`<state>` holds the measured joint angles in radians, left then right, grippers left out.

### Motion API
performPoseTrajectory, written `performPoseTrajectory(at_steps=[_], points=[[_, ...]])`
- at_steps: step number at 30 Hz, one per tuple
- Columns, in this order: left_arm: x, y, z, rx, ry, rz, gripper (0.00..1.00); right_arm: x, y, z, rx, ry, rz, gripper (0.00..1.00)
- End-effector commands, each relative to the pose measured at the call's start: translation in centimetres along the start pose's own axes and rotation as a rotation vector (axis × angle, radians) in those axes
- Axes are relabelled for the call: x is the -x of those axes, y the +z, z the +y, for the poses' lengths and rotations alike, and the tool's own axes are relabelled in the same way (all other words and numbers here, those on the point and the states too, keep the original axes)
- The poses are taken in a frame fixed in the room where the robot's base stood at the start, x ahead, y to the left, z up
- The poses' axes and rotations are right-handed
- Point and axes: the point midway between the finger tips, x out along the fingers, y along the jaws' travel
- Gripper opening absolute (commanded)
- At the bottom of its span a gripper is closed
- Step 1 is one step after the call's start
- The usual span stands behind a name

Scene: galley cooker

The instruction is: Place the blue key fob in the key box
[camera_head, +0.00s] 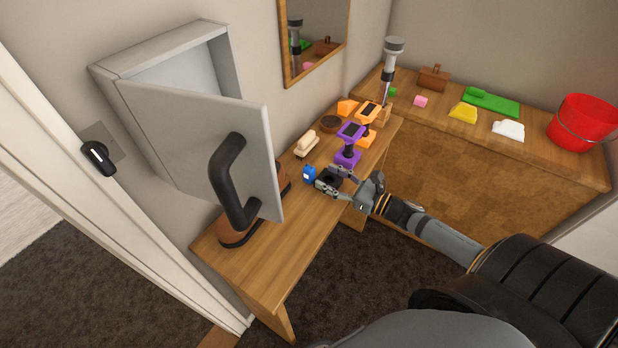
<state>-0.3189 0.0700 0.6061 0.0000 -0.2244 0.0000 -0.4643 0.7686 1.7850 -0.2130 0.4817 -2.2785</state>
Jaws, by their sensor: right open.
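The blue key fob (309,174) sits on the narrow wooden table (262,268), near its middle. The key box (150,47) is a grey cabinet on the wall at upper left. Its door (185,143), with a large black handle (232,180), stands open toward me and hides part of the inside. My right gripper (327,178) is open, low over the table just right of the fob, with its fingers pointing left toward it. A small black object shows between or behind the fingers. The fob appears apart from the fingers. My left gripper is not in view.
Purple tape-dispenser-like items (349,145), orange items (367,112), a cream brush (306,144) and a brown bowl (331,123) crowd the table's far end. Brown shoes (236,232) lie behind the door handle. A red bucket (584,122) stands on the back bench.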

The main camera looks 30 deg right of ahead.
Motion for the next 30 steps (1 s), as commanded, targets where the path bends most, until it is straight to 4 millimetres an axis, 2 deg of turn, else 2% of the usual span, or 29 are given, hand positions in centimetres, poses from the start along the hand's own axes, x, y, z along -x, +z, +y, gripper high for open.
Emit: performPoseTrajectory(at_steps=[2, 4, 9, 12, 14, 21, 30], points=[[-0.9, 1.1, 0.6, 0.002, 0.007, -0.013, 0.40, -1.0, -0.3, -0.1, 0.001, -0.002, -0.003, 0.55], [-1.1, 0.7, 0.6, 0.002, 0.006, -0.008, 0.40, -1.4, -0.1, -0.1, 0.000, -0.002, -0.002, 0.55], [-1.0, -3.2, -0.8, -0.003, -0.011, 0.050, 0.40, -1.8, 0.0, -0.1, -0.001, -0.004, -0.001, 0.55], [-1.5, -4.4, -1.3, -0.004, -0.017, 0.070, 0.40, -2.7, -0.2, -0.3, 0.001, -0.005, -0.004, 0.55], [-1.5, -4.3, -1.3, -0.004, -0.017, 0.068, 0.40, -3.5, -0.1, -0.5, -0.001, -0.006, -0.006, 0.55], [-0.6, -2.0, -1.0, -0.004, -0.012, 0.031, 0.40, -6.3, 0.0, -0.6, -0.002, -0.006, -0.004, 0.55], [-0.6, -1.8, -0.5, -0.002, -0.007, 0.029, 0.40, -6.8, -0.3, -0.6, -0.001, -0.003, 0.000, 0.55]])
